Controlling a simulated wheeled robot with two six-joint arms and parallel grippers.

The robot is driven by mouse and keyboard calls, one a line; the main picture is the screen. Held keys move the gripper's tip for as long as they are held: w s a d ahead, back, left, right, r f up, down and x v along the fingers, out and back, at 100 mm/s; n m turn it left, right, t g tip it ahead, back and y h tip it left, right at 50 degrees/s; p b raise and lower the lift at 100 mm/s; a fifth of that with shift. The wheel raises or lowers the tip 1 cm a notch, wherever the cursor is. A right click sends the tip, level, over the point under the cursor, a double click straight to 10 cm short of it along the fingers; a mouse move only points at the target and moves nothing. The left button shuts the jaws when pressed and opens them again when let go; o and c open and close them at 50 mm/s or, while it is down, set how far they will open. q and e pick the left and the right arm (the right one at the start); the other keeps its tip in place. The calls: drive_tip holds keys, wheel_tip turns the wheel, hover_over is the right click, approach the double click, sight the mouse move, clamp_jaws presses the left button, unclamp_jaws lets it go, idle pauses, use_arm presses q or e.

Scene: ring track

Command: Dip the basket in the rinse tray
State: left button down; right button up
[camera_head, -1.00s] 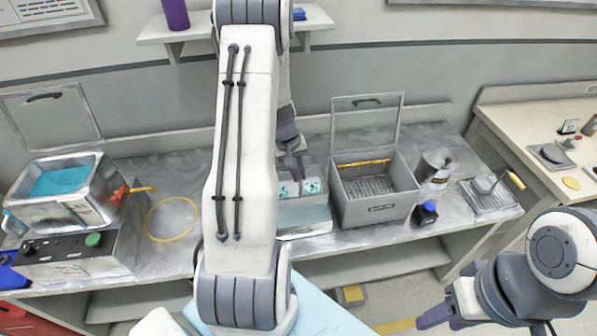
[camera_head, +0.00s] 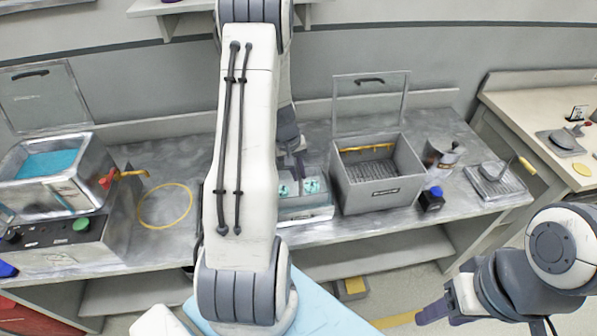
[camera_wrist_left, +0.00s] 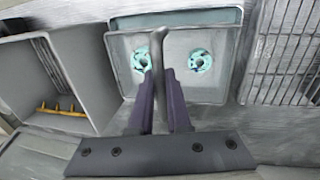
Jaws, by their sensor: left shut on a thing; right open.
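The basket (camera_wrist_left: 201,88) is a light grey open box with two teal rings in it, split by a thin upright handle plate. It also shows in the head view (camera_head: 313,187), partly hidden behind my left arm. My left gripper (camera_wrist_left: 160,82) is shut on the handle plate, one purple finger on each side. The rinse tray (camera_head: 305,217) is a pale, shallow tray below and around the basket; part of it shows above the basket in the left wrist view (camera_wrist_left: 180,20). I cannot tell how deep the basket sits. My right gripper (camera_head: 440,312) is open and empty, away from the bench.
A grey box (camera_head: 382,197) with a raised lid stands right of the tray, with a metal pot (camera_head: 440,157), a blue-capped bottle (camera_head: 431,200) and a wire rack (camera_head: 490,183) beyond. At left are a teal bath (camera_head: 48,163) and a yellow ring (camera_head: 165,206).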

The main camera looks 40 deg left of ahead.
use_arm(q)
drive_tip(key=shift+s+a+b+x, duration=0.15)
drive_tip(key=shift+b+x, duration=0.65)
drive_tip(key=shift+x, duration=0.15)
drive_tip(key=shift+s+a+b+x, duration=0.1)
drive_tip(key=shift+s+b+x, duration=0.05)
drive_tip(key=shift+b+x, duration=0.75)
drive_tip(key=shift+s+a+b+x, duration=0.15)
drive_tip(key=shift+b+x, duration=0.55)
drive_tip(key=shift+x, duration=0.3)
drive_tip(key=shift+f, duration=0.1)
drive_tip(key=shift+w+d+p+v, duration=0.2)
drive_tip(key=shift+w+p+v, duration=0.05)
drive_tip(key=shift+p+v, duration=1.1)
drive_tip(key=shift+w+d+p+v, duration=0.2)
drive_tip(key=shift+p+v, duration=0.85)
drive_tip(key=shift+v, duration=0.55)
drive_tip(key=shift+w+d+p+v, duration=0.2)
drive_tip(key=shift+w+p+v, duration=0.05)
drive_tip(key=shift+p+v, duration=1.1)
drive_tip(key=shift+r, duration=0.35)
drive_tip(key=p+v, duration=0.3)
drive_tip(key=v, duration=0.1)
drive_tip(key=shift+w+d, duration=0.25)
drive_tip(key=shift+w, duration=0.05)
